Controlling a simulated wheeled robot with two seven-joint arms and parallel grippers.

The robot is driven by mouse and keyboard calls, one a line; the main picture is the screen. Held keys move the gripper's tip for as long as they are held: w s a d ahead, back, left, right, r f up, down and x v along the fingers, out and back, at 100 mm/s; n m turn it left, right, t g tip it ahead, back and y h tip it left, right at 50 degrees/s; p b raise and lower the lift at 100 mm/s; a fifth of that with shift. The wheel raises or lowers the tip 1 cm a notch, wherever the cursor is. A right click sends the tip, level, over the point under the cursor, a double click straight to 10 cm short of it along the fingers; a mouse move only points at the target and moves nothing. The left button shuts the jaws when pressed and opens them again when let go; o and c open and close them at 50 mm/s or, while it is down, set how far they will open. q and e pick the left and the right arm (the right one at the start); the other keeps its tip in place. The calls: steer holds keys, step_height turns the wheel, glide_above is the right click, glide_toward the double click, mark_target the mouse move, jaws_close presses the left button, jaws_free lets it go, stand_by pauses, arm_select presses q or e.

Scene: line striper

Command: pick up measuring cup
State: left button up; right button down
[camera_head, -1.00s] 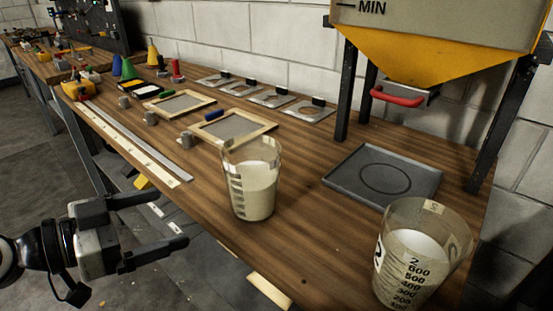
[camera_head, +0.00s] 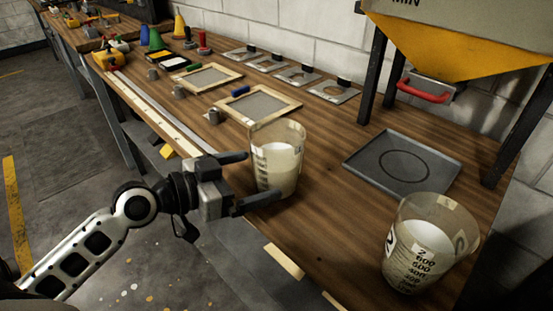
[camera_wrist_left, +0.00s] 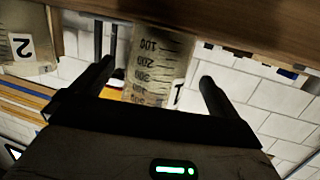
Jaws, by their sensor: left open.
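Two clear measuring cups with white contents stand upright on the wooden bench (camera_head: 320,215). The nearer-left measuring cup (camera_head: 277,168) stands near the bench's front edge. The other measuring cup (camera_head: 425,250), marked 2, stands at the right front. My left gripper (camera_head: 240,180) is open, its two fingers pointing at the left cup, with the tips at or beside its wall; contact cannot be told. In the left wrist view the cup marked 1 (camera_wrist_left: 158,65) appears between the open fingers, and the cup marked 2 (camera_wrist_left: 25,50) is at the left edge. My right gripper is not in view.
A dark square tray (camera_head: 375,178) lies under the yellow hopper (camera_head: 450,45) with a red handle (camera_head: 424,90). Framed screens (camera_head: 258,103), metal plates and colored cones (camera_head: 155,40) line the bench to the back left. Bench between the cups is clear.

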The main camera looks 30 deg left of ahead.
mark_target(267, 167)
arm_select(q)
steer(key=w+d, duration=0.1)
steer(key=w+d+p, duration=0.1)
steer(key=w, duration=0.1)
steer(key=shift+w+r, duration=0.1)
steer(key=shift+w, duration=0.1)
steer(key=shift+w+d+f, duration=0.15)
steer(key=shift+w+f, duration=0.05)
steer(key=c, duration=1.2)
steer(key=shift+r, duration=0.15)
steer(key=shift+c, duration=1.3)
steer(key=shift+r, duration=0.1)
